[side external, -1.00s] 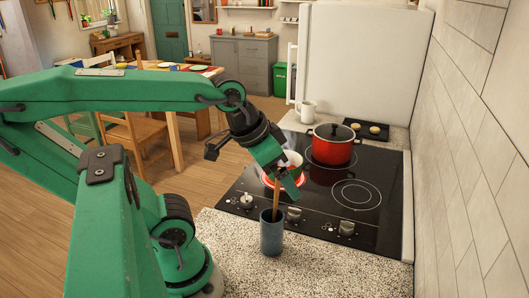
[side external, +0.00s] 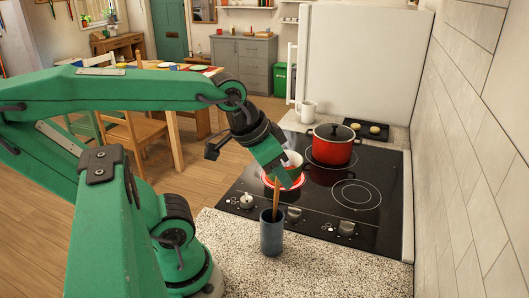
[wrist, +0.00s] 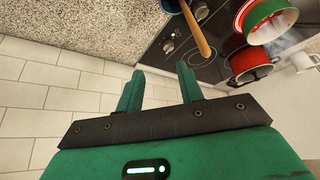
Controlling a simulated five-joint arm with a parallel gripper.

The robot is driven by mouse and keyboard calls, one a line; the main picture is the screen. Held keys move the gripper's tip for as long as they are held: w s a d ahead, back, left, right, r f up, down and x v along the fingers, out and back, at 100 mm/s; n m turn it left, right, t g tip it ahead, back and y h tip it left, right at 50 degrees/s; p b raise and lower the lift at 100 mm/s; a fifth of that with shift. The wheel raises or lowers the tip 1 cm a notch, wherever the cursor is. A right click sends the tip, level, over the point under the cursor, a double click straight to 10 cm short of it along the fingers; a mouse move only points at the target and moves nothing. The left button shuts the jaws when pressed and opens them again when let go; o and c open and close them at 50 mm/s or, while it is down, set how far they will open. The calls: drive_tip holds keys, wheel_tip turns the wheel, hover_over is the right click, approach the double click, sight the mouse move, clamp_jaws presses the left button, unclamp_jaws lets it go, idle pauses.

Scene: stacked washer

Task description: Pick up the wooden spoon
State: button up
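The wooden spoon (side external: 276,200) stands upright, leaning slightly, in a dark blue-grey cup (side external: 271,238) on the speckled counter. Its top is partly hidden by my gripper (side external: 290,181) in the side view. In the wrist view the spoon's handle (wrist: 197,32) rises from the cup (wrist: 171,5) near the top edge, beyond my fingertips and to their right. My gripper (wrist: 160,78) is open there, with two green fingers apart and nothing between them.
The black cooktop (side external: 244,190) lies behind the cup. A red-and-white pan (side external: 289,166) sits on a glowing burner close behind my gripper. A lidded red pot (side external: 332,146) and a white mug (side external: 307,111) are farther back. A tiled wall (side external: 470,150) stands on the right.

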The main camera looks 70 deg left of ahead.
sight(278, 190)
drive_tip(key=shift+w+a+f+n+g, duration=0.2)
drive_tip(key=shift+w+a+n+g, duration=0.25)
drive_tip(key=shift+a+n+g, duration=0.5)
drive_tip(key=shift+w+a+f+n+g, duration=0.2)
drive_tip(key=shift+w+a+n+g, duration=0.25)
drive_tip(key=shift+a+n, duration=0.8)
drive_tip(key=shift+w+a+f+n+g, duration=0.2)
drive_tip(key=shift+w+a+n+g, duration=0.2)
drive_tip(key=shift+a+n+g, duration=0.55)
drive_tip(key=shift+n, duration=0.25)
drive_tip(key=shift+f, duration=0.15)
drive_tip(key=shift+w+a+f, duration=0.1)
drive_tip(key=shift+f, duration=1.1)
drive_tip(key=shift+f, duration=0.1)
drive_tip(key=shift+w+f, duration=0.15)
drive_tip(key=shift+f, duration=1.1)
drive_tip(key=shift+w+f, duration=0.1)
drive_tip(key=shift+f, duration=1.1)
drive_tip(key=shift+c, duration=0.5)
